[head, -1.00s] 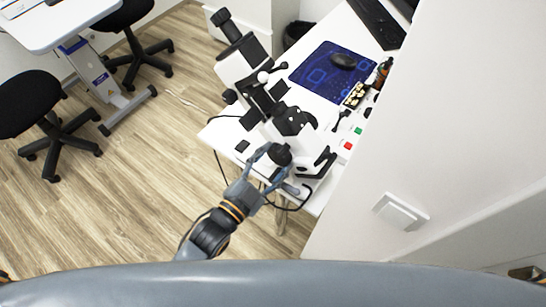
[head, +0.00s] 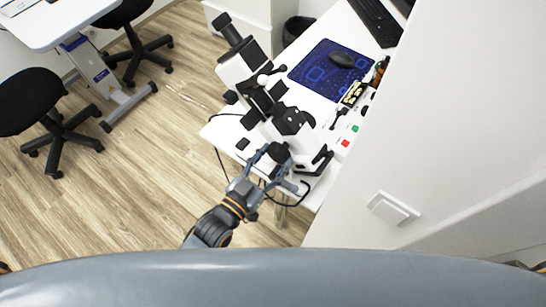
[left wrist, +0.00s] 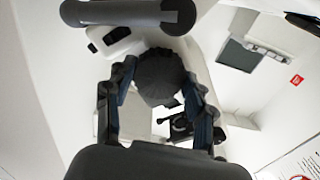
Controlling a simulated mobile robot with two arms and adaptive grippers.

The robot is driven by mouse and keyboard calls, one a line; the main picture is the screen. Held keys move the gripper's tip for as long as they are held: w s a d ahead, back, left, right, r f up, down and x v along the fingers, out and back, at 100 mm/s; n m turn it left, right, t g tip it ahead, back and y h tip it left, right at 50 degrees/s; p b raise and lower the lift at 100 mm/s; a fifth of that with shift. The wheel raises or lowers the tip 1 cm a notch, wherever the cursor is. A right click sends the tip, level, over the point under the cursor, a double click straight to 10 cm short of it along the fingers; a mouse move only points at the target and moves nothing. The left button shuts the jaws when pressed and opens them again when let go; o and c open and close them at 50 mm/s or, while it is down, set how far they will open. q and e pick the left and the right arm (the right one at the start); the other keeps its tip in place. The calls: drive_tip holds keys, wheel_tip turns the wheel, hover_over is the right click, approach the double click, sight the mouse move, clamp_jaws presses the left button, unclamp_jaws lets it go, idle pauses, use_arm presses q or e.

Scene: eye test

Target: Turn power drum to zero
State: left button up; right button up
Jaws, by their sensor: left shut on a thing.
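A white and black lensmeter-like instrument (head: 240,68) stands at the near end of the white desk, its black eyepiece tube tilted up to the left. Its power drum, a dark round knob (head: 278,152), is on the near side, low down. My left gripper (head: 270,160) has its fingers on either side of this knob and is shut on it. In the left wrist view the ribbed dark knob (left wrist: 158,75) sits between the two fingers (left wrist: 157,82). No drum markings can be read. My right gripper is not in view.
The white desk (head: 222,131) also holds a blue mouse mat (head: 318,76) with a mouse (head: 342,60), a keyboard (head: 376,22) and small items. A white wall (head: 440,120) stands close on the right. Black cables (head: 220,165) hang near my gripper.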

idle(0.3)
use_arm(q)
drive_tip(key=o, duration=1.2)
drive_tip(key=shift+s, duration=0.1)
drive_tip(key=v, duration=1.2)
